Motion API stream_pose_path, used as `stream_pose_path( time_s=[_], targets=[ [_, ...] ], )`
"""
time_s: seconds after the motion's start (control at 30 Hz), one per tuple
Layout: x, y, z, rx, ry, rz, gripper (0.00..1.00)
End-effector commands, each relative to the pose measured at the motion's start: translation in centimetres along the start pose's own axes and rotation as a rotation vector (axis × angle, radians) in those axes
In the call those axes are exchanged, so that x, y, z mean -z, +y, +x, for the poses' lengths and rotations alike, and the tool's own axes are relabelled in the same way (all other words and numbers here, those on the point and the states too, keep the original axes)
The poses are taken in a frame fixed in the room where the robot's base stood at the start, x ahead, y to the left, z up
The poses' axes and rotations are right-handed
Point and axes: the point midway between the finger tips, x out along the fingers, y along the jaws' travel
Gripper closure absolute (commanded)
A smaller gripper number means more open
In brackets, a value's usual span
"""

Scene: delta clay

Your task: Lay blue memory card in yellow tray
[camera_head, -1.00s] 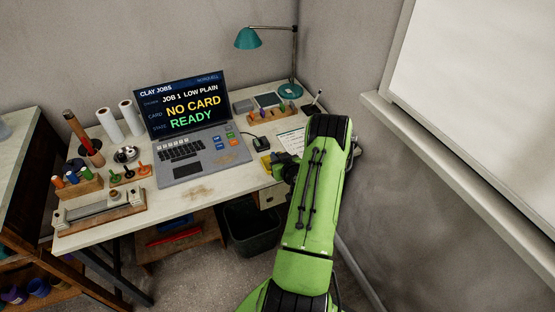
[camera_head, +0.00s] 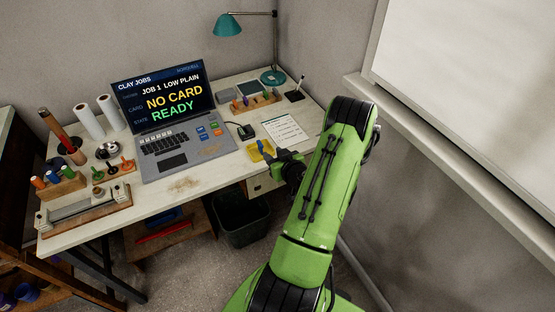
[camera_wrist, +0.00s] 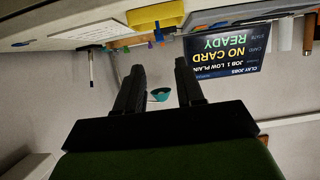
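The yellow tray (camera_head: 256,153) lies near the front right edge of the desk, partly hidden by my gripper (camera_head: 287,156). In the wrist view, which is upside down, the tray (camera_wrist: 155,16) is at the top, beyond the fingers. My gripper shows there with two black fingers apart (camera_wrist: 160,78) and nothing visible between them. It is beside the tray at the desk edge. I cannot pick out the blue memory card for certain. Small blue and other coloured patches (camera_head: 200,131) show on the laptop's right side, too small to identify.
The laptop (camera_head: 170,140) reads "NO CARD" and "READY". A wooden holder (camera_head: 255,104) with small coloured pieces, a printed sheet (camera_head: 285,131) and a teal lamp (camera_head: 228,24) are behind. A dark bin (camera_head: 242,220) stands below the desk. The wall and board are to the right.

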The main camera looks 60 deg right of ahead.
Motion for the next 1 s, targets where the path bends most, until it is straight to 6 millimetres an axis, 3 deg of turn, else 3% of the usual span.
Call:
stream_pose_path(
  time_s=[0.1, 0.2, 0.37, 0.47, 0.57, 0.63, 0.7, 0.8, 0.9, 1.0],
  targets=[
    [-0.2, 0.1, -2.0, -0.002, -0.002, 0.003, 0.62],
    [0.0, 0.0, -2.8, 0.000, 0.000, -0.001, 0.62],
    [0.1, -0.1, -2.9, 0.003, 0.001, -0.004, 0.62],
    [1.4, -1.9, -2.6, 0.064, 0.008, -0.031, 0.62],
    [4.7, -8.2, -2.3, 0.258, -0.001, -0.113, 0.62],
    [6.6, -14.2, -3.2, 0.434, -0.048, -0.190, 0.62],
    [7.6, -19.6, -5.2, 0.584, -0.128, -0.269, 0.62],
    [8.2, -25.8, -9.3, 0.732, -0.279, -0.389, 0.62],
    [8.2, -29.5, -14.4, 0.772, -0.441, -0.499, 0.62],
    [8.6, -30.8, -19.7, 0.715, -0.567, -0.568, 0.62]
  ],
)
